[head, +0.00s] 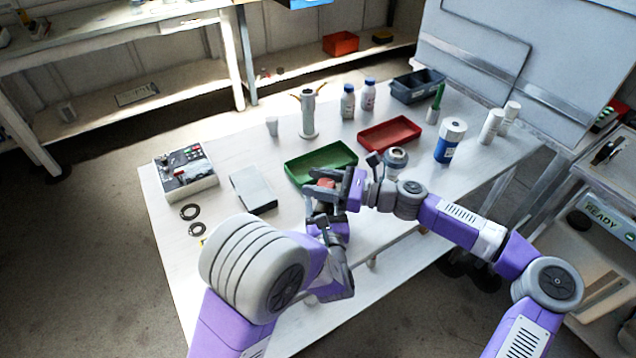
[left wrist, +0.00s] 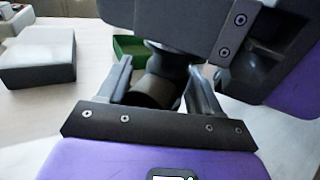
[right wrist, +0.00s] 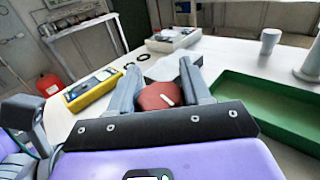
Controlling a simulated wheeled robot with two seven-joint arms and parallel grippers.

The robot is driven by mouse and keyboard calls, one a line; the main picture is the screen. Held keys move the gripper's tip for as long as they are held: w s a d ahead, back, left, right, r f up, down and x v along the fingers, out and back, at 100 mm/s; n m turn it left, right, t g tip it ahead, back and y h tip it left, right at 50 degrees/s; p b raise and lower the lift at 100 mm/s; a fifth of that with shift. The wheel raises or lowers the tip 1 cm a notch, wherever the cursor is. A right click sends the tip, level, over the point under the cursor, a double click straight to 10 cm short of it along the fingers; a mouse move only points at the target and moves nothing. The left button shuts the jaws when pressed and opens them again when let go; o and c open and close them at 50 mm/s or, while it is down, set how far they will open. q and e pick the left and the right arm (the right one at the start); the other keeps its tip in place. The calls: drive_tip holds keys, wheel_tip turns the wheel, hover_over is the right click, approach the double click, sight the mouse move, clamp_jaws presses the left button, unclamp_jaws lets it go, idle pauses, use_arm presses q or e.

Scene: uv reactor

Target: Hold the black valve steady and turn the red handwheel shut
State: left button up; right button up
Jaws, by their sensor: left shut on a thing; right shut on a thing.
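The red handwheel (right wrist: 160,96) sits between the fingers of my right gripper (right wrist: 160,88), which is shut on it in the right wrist view. The handwheel also shows in the head view (head: 325,183), partly covered by that gripper. The black valve (left wrist: 152,90) is between the fingers of my left gripper (left wrist: 160,85), which is shut on it in the left wrist view. My right gripper is above my left one, and its body covers the upper part of the valve in the left wrist view. In the head view the valve is mostly hidden by the grippers.
A green tray (head: 297,176) lies just behind the grippers, with a red tray (head: 416,131) to its right. A grey box (head: 253,190) and two black rings (head: 190,212) lie to the left. Bottles and a metal stand (head: 308,115) are farther back. A yellow meter (right wrist: 92,90) lies nearby.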

drive_tip(key=shift+w+m+t+h, duration=0.1)
drive_tip(key=shift+m+t+h, duration=0.5)
drive_tip(key=shift+m+t, duration=0.85)
drive_tip(key=shift+d+t, duration=0.1)
drive_tip(key=shift+t, duration=0.35)
drive_tip(key=shift+w, duration=0.1)
drive_tip(key=o, duration=1)
drive_tip(key=shift+d, duration=0.1)
drive_tip(key=v, duration=1.1)
drive_tip(key=shift+s+d+r, duration=0.1)
drive_tip(key=shift+s+d, duration=0.2)
drive_tip(key=shift+d, duration=0.05)
